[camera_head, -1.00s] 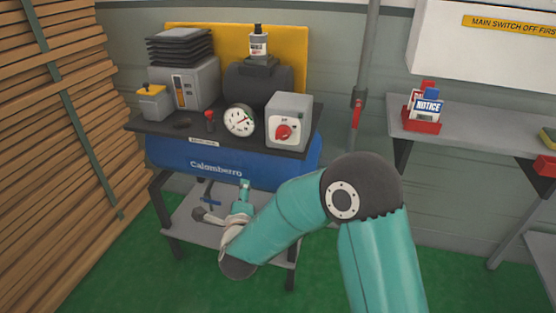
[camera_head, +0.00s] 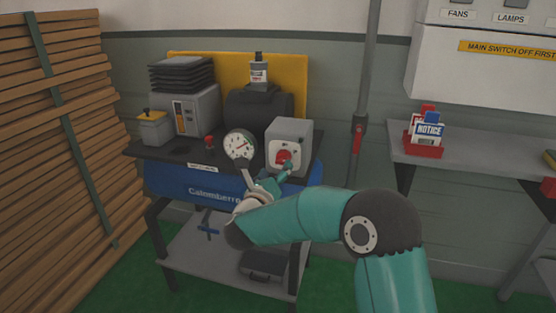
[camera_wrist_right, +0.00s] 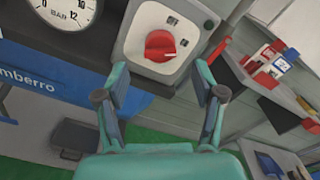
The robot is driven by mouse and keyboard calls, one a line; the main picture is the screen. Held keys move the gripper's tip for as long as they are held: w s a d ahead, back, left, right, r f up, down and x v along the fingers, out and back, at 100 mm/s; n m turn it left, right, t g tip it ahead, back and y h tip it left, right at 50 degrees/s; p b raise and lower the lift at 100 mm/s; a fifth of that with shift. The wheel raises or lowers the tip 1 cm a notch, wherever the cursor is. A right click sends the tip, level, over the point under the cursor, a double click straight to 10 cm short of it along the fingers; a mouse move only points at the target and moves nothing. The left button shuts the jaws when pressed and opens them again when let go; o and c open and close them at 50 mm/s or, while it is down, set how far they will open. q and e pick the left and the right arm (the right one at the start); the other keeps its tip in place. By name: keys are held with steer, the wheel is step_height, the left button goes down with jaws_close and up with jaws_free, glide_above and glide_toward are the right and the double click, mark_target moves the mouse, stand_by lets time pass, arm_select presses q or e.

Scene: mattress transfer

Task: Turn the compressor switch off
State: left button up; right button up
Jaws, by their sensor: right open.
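The compressor (camera_head: 200,185) is a blue tank lettered "Calomberro" under a dark top. Its switch is a red rotary knob (camera_head: 283,157) on a grey box (camera_head: 290,130) at the top's right end. In the right wrist view the knob (camera_wrist_right: 160,45) has a white mark toward its right side, beside dark markings on the plate. My right gripper (camera_head: 269,175) is just in front of and below the box, partly overlapping it. In the wrist view its fingers (camera_wrist_right: 160,88) are spread, with the knob beyond and between them and nothing held. My left gripper is out of view.
A round gauge (camera_head: 239,145) stands left of the switch box. A lower shelf (camera_head: 195,258) holds a dark case (camera_head: 262,265). A red pipe valve (camera_head: 358,140) and a shelf with a notice holder (camera_head: 424,147) are to the right. Wooden slats (camera_head: 60,150) close off the left.

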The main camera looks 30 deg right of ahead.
mark_target(281, 161)
steer(key=x, duration=0.5)
steer(key=shift+w+d+p, duration=0.25)
steer(key=shift+d+p, duration=0.05)
steer(key=shift+p, duration=0.05)
